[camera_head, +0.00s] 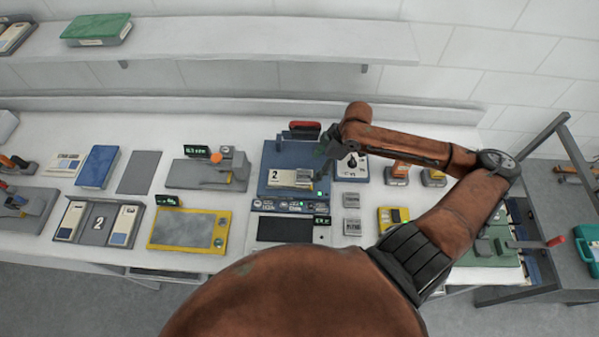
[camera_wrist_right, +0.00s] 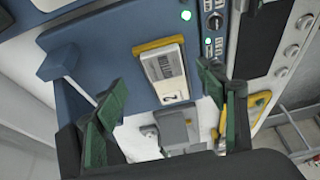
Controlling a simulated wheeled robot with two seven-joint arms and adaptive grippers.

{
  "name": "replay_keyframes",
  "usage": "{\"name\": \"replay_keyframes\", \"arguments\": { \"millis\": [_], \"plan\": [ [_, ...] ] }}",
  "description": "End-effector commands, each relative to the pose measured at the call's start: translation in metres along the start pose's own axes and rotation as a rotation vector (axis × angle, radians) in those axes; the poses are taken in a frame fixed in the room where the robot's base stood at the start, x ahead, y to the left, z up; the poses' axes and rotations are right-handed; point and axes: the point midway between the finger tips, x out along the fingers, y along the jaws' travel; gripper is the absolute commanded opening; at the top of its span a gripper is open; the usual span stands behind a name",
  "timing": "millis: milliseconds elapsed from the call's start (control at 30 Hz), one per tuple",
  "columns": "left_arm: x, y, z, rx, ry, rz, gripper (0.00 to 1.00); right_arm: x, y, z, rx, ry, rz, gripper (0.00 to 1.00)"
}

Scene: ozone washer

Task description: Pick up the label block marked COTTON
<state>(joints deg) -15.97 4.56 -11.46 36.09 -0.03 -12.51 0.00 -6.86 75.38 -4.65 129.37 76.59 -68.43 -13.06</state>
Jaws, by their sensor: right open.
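Two small grey blocks with dark lettering lie on the white table in the head view, an upper one (camera_head: 352,200) and a lower one (camera_head: 352,227). Their lettering is too small to read surely, so I cannot tell which is marked COTTON. My right gripper (camera_head: 324,158) is over the right side of the blue device, beyond both blocks. In the right wrist view my right gripper (camera_wrist_right: 164,86) is open, its green-padded fingers apart with nothing held between them. My left gripper is not in view.
The blue device (camera_head: 268,191) bears a cream block (camera_head: 284,178) marked 2; this block also shows in the wrist view (camera_wrist_right: 163,66). A dark panel (camera_head: 284,229) lies in front. A yellow device (camera_head: 393,217) stands right of the blocks. My right arm hides part of the table front.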

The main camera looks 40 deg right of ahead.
Motion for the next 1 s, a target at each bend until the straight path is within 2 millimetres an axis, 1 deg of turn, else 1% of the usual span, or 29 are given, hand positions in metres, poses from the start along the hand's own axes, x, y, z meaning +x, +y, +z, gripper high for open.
{"name": "replay_keyframes", "arguments": {
  "millis": [33,100,167,300,400,500,600,767,900,1000],
  "plan": [
    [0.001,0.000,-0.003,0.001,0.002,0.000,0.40,0.007,0.000,-0.005,-0.005,0.005,-0.002,0.65],
    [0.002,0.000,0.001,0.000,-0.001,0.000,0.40,0.015,0.001,-0.008,-0.011,0.005,-0.003,0.65],
    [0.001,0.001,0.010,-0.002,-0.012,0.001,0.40,0.022,0.000,-0.011,-0.014,0.006,-0.004,0.65],
    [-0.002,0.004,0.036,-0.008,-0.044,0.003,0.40,0.042,-0.002,-0.013,-0.016,0.007,-0.006,0.65],
    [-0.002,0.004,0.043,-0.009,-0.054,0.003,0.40,0.056,-0.002,-0.012,-0.015,0.006,-0.004,0.65],
    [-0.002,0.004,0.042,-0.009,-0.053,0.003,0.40,0.065,-0.002,-0.011,-0.014,0.005,-0.003,0.65],
    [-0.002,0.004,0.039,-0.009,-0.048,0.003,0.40,0.067,-0.001,-0.011,-0.015,0.004,-0.001,0.65],
    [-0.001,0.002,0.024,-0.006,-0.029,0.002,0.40,0.067,-0.001,-0.010,-0.014,0.003,-0.001,0.65],
    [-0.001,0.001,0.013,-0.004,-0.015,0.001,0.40,0.067,-0.002,-0.009,-0.013,0.003,0.000,0.56],
    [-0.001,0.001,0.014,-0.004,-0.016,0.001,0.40,0.067,-0.002,-0.009,-0.013,0.003,-0.001,0.49]
  ]
}}
